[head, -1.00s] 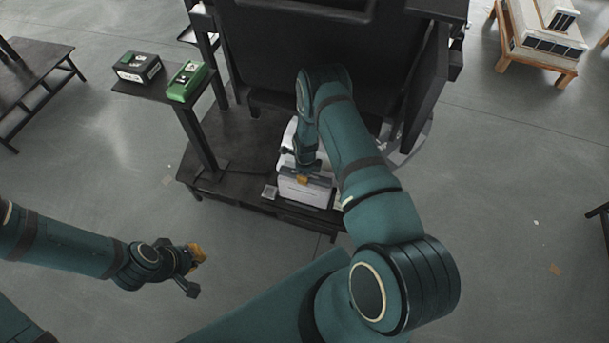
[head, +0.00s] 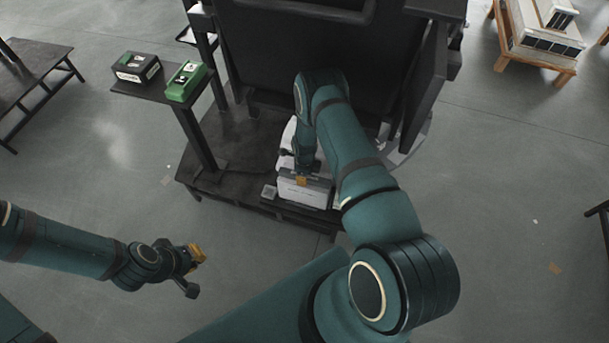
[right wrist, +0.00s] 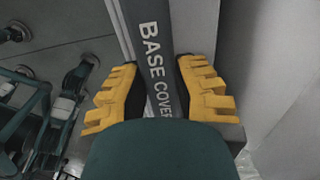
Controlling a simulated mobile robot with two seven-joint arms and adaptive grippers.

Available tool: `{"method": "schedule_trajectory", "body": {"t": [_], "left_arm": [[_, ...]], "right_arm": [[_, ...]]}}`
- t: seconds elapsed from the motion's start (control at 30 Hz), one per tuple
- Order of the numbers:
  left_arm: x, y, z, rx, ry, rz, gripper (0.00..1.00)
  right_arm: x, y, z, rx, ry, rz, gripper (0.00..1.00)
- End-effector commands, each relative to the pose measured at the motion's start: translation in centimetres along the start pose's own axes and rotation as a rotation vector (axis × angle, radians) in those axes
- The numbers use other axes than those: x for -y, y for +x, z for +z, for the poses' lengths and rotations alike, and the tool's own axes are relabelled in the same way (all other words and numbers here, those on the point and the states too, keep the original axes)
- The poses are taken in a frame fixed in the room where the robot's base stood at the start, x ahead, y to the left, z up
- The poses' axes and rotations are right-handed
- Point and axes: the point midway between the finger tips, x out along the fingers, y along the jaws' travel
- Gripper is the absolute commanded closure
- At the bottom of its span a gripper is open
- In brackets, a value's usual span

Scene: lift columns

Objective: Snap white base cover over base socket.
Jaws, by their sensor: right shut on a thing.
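The white base cover (head: 303,195) is at the front edge of the dark platform in the head view, below the right arm's wrist. My right gripper (head: 301,181) is shut on its dark top strip. In the right wrist view the strip (right wrist: 154,60) reads "BASE COVER" and lies between the yellow fingers (right wrist: 155,92). A white part (head: 288,135) shows behind the cover, partly hidden by my arm. I cannot make out the base socket or whether the cover touches it. My left gripper (head: 196,271) is open and empty over the floor at left.
The dark platform (head: 230,140) carries a large black panelled structure (head: 290,60) behind the cover. A side shelf holds a dark box (head: 137,67) and a green box (head: 186,81). Floor in front is clear.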

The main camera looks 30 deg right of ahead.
Motion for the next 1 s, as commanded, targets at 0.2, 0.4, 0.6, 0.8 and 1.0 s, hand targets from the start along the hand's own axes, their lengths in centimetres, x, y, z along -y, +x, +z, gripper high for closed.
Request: {"method": "schedule_trajectory", "body": {"t": [0.2,0.4,0.6,0.8,1.0], "left_arm": [[0.00,0.00,0.00,0.000,0.000,0.000,1.00],[0.00,0.00,0.00,0.000,0.000,0.000,1.00],[0.00,0.00,0.00,0.000,0.000,0.000,1.00],[0.00,0.00,0.00,0.000,0.000,0.000,1.00],[0.00,0.00,0.00,0.000,0.000,0.000,1.00]], "right_arm": [[0.05,0.09,0.07,0.001,0.000,-0.001,1.00],[0.04,0.09,0.08,0.001,0.000,-0.001,1.00],[0.04,0.25,0.08,0.001,0.000,-0.001,1.00],[0.06,0.58,0.11,0.001,0.000,-0.001,1.00],[0.05,0.59,0.11,0.001,0.000,-0.001,1.00]]}}
